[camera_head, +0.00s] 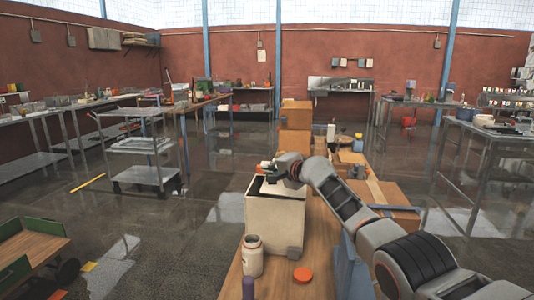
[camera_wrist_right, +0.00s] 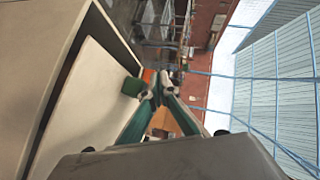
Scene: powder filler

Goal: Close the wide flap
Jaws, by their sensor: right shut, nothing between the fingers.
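The powder filler is a cream box (camera_head: 274,228) standing on the wooden bench, with a dark gap in its top. My right gripper (camera_head: 268,171) is over the far part of that top. In the right wrist view, a broad pale panel (camera_wrist_right: 95,108), which looks like the wide flap, lies beside the box's rim (camera_wrist_right: 40,60) with a dark gap between them. The right fingers (camera_wrist_right: 160,88) are shut and empty, to the right of the panel; I cannot tell whether they touch it. How far the flap stands open is unclear. My left gripper is out of view.
A pale jar (camera_head: 252,256) and an orange lid (camera_head: 302,274) are on the bench (camera_head: 270,283) in front of the box. Cardboard boxes (camera_head: 294,118) stand behind it, and more cardboard (camera_head: 385,193) lies to its right. Open floor is on the left.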

